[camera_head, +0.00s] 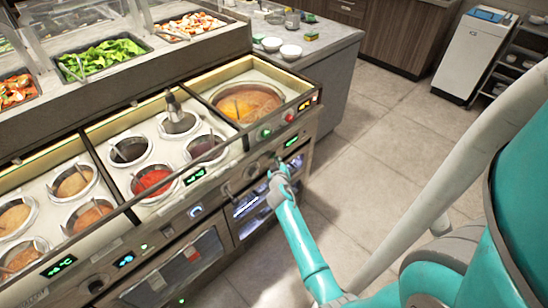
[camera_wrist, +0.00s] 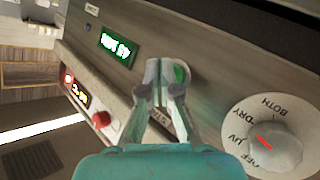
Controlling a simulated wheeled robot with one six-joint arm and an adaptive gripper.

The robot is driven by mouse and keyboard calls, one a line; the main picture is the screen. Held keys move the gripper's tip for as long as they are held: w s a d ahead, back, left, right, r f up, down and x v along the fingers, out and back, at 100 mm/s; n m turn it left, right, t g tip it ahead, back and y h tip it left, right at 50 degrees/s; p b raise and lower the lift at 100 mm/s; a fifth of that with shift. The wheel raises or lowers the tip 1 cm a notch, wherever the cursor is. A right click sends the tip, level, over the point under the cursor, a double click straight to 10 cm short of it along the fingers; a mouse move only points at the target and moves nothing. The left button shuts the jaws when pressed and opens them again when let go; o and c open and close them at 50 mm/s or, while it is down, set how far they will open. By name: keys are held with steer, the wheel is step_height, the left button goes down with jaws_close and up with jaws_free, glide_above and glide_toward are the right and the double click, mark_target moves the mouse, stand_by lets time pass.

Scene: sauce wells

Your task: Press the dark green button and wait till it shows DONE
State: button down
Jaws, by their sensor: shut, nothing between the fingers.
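In the wrist view, my gripper (camera_wrist: 166,68) is shut and empty, with its fingertips at the front panel. A green button (camera_wrist: 182,73) shows just beside and behind the fingertips, partly hidden by them. I cannot tell whether they touch or press it. A lit green display (camera_wrist: 118,45) is on the same panel; its text is too blurred to read surely. In the head view, my gripper (camera_head: 281,163) is at the counter's front panel, just below the green display (camera_head: 291,141), and the button there is hidden.
A white dial (camera_wrist: 262,140) marked BOTH, DRY, UV and OFF is close to my gripper. A red button (camera_wrist: 101,119) and an orange display (camera_wrist: 80,95) are on the adjoining panel. A brighter green button (camera_head: 265,133) is above. Sauce wells (camera_head: 150,181) fill the counter; the floor (camera_head: 370,145) is clear.

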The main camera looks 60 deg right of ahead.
steer(key=shift+w+d, duration=0.1)
steer(key=shift+w, duration=0.35)
stand_by(0.8)
steer(key=shift+s, duration=0.1)
steer(key=shift+s+a, duration=0.2)
steer(key=shift+s, duration=0.6)
steer(key=shift+s+a, duration=0.2)
steer(key=shift+s, duration=0.6)
steer(key=shift+s+a, duration=0.2)
steer(key=shift+s, duration=0.65)
steer(key=shift+s+a, duration=0.2)
steer(key=shift+s, duration=0.6)
steer(key=shift+a, duration=0.1)
